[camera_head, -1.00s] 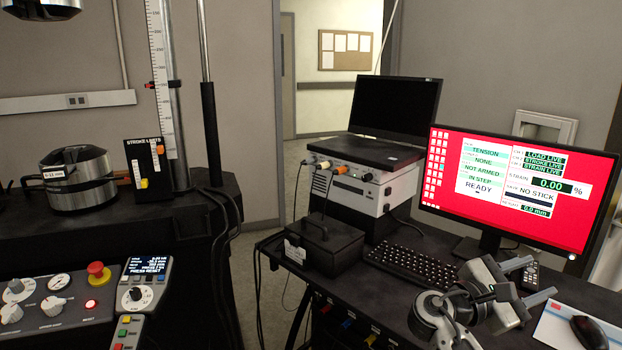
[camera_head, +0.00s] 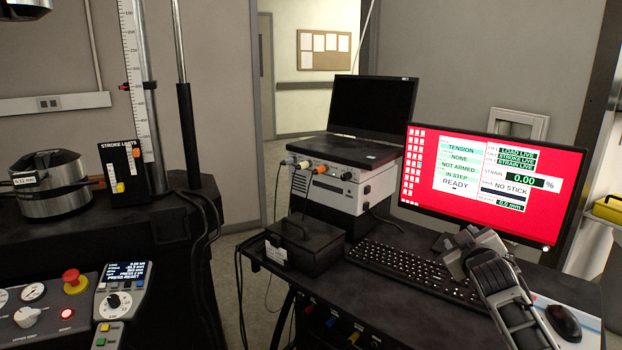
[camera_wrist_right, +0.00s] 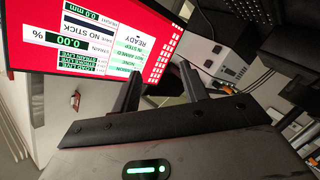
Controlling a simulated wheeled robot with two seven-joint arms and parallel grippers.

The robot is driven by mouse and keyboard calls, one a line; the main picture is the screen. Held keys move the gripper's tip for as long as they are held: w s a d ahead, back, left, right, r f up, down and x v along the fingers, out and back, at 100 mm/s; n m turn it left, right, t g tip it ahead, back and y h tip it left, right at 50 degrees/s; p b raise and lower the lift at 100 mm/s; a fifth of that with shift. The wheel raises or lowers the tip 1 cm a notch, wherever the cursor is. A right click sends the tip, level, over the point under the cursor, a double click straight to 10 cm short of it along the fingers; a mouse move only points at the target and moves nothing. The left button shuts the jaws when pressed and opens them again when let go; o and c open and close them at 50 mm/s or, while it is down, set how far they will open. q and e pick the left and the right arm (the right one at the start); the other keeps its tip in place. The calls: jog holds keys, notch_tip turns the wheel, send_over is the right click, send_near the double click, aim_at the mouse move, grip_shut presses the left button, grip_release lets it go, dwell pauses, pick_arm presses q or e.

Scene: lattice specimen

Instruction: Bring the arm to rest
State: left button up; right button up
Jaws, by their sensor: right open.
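My right arm (camera_head: 508,297) comes up from the lower right in the head view, in front of the monitor and over the desk by the mouse. Its gripper end (camera_head: 468,252) is near the monitor's lower edge; the fingertips are hard to make out there. In the right wrist view my right gripper (camera_wrist_right: 160,78) shows two dark fingers apart, with nothing between them. The monitor's red screen (camera_wrist_right: 100,50) lies beyond them. My left arm and gripper are not in view.
The desk holds a monitor (camera_head: 485,182), keyboard (camera_head: 415,270), mouse (camera_head: 563,322), black box (camera_head: 305,243) and a laptop (camera_head: 372,112) on a white instrument (camera_head: 345,188). At left stand a control panel (camera_head: 45,308) and test frame (camera_head: 150,100). A floor gap separates them from the desk.

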jog(key=s+a+f+m+g+y, duration=0.1)
jog(key=s+a+f+y, duration=0.4)
jog(key=s+a+f, duration=1.05)
jog(key=s+a+f+g, duration=0.1)
jog(key=s+a+f, duration=0.1)
jog(key=s, duration=0.5)
jog(key=s+a+f+g+y, duration=0.1)
jog(key=s+a+f, duration=0.1)
jog(key=s, duration=0.4)
jog(key=s+a+f+g, duration=0.1)
jog(key=s+a+f, duration=0.1)
jog(key=s+f, duration=0.2)
jog(key=s, duration=0.3)
jog(key=shift+s+a+f+m+g+y, duration=0.35)
jog(key=shift+a+m+g+y, duration=0.05)
